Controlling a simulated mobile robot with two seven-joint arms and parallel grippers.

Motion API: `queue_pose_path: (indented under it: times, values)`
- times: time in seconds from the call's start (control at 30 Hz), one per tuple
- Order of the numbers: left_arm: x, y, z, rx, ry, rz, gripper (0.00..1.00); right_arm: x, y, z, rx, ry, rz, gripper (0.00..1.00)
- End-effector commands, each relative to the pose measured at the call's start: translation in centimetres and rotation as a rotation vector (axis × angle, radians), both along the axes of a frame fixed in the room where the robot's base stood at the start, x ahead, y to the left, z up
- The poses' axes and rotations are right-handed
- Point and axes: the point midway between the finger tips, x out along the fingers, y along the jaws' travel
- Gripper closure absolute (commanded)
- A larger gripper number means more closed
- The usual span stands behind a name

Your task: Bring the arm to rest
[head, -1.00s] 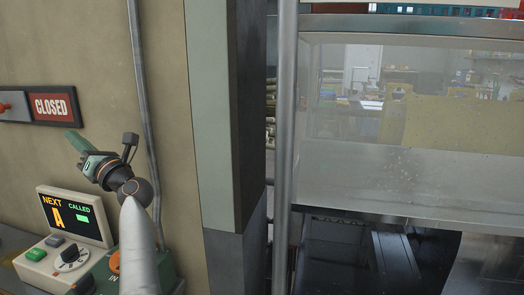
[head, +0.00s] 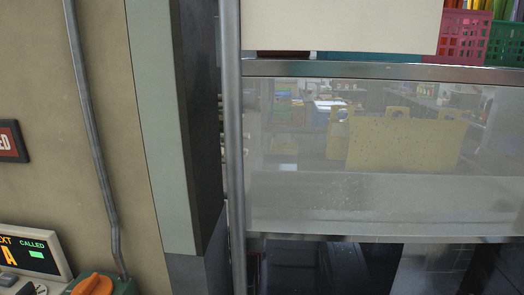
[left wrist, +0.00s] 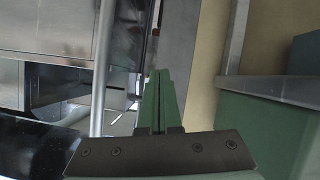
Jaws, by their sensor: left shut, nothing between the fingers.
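My left gripper (left wrist: 158,100) shows in the left wrist view, with its two green fingers shut together and nothing between them. Neither of my arms is in the head view now. My right gripper is in no view.
A grey metal post (head: 232,150) stands beside a dark pillar (head: 195,130). A glass-fronted metal cabinet (head: 385,70) fills the right side. At the lower left are a display unit (head: 30,255) and a green box with an orange knob (head: 93,284). A conduit (head: 90,130) runs down the wall.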

Motion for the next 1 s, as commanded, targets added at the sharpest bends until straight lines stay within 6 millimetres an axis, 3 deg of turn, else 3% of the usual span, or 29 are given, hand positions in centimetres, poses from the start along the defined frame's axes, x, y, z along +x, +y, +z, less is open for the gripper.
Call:
queue_pose_path:
  times: [0.03,0.1,0.2,0.3,1.0]
  values:
    - [-3.0,-0.8,-1.3,0.054,0.071,-0.046,1.00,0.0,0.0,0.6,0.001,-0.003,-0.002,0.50]
    - [-6.0,-1.6,-2.8,0.114,0.142,-0.099,1.00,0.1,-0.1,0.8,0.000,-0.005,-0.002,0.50]
    - [-9.1,-2.2,-4.1,0.173,0.211,-0.153,1.00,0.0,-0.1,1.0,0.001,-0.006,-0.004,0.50]
    - [-10.6,-2.5,-4.7,0.203,0.243,-0.179,1.00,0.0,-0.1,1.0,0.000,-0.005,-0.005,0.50]
    - [-10.8,-2.5,-4.7,0.206,0.247,-0.183,1.00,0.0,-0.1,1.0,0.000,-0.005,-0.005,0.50]
